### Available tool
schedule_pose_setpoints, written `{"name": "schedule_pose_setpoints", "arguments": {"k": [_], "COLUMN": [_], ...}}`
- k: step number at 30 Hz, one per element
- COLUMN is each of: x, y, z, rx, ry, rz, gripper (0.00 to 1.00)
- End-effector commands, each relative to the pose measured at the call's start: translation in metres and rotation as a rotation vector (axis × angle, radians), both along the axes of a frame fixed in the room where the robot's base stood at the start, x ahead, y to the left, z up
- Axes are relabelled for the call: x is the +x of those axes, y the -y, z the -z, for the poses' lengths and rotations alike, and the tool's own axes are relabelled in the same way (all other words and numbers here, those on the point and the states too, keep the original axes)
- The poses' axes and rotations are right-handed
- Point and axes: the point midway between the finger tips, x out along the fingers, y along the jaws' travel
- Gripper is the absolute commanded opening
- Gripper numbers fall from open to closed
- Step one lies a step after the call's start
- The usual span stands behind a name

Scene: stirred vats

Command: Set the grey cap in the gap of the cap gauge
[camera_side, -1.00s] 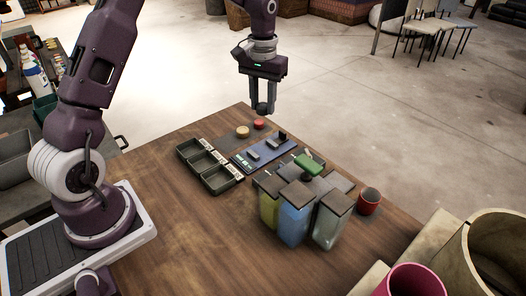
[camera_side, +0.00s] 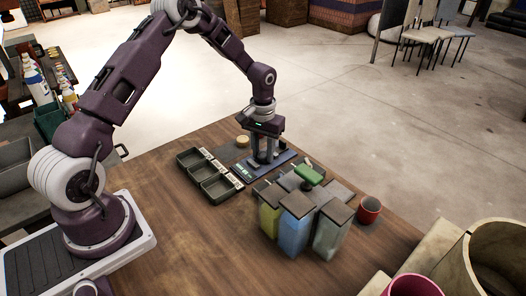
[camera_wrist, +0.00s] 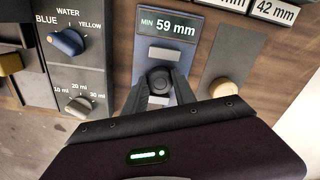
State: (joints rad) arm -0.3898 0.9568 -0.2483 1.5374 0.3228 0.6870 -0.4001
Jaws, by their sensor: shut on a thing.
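The cap gauge (camera_side: 287,158) is a blue plate on the table, labelled "MIN 59 mm" in the wrist view (camera_wrist: 148,75). A light grey block (camera_wrist: 164,54) stands on it. My gripper (camera_side: 263,161) is low over the gauge, pointing down. In the wrist view its fingers are shut on the dark grey round cap (camera_wrist: 160,80), just beside the grey block. The rest of the gap is hidden by my gripper, and I cannot tell whether the cap touches the plate.
A tan cap (camera_side: 242,141) lies on a grey mat (camera_wrist: 236,50) beside the gauge. Black trays (camera_side: 220,188) stand to the left. Lidded vats (camera_side: 295,222) and a red cup (camera_side: 369,210) stand to the right. A panel with knobs (camera_wrist: 68,42) is close by. The front table is clear.

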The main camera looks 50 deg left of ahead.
Motion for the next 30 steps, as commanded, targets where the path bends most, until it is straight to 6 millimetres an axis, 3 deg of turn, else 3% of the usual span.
{"name": "schedule_pose_setpoints", "arguments": {"k": [1, 2, 5, 16, 25, 30], "x": [0.000, 0.000, 0.000, 0.000, 0.001, 0.001], "y": [0.000, 0.000, 0.000, 0.000, -0.001, 0.000], "z": [0.002, 0.002, 0.002, -0.005, -0.083, -0.113], "rx": [0.000, 0.000, 0.000, 0.001, 0.003, 0.002], "ry": [-0.001, -0.001, -0.001, 0.001, 0.004, 0.001], "rz": [0.000, 0.000, 0.000, 0.000, -0.001, 0.000], "gripper": [0.00, 0.34, 0.54, 0.54, 0.54, 0.54]}}
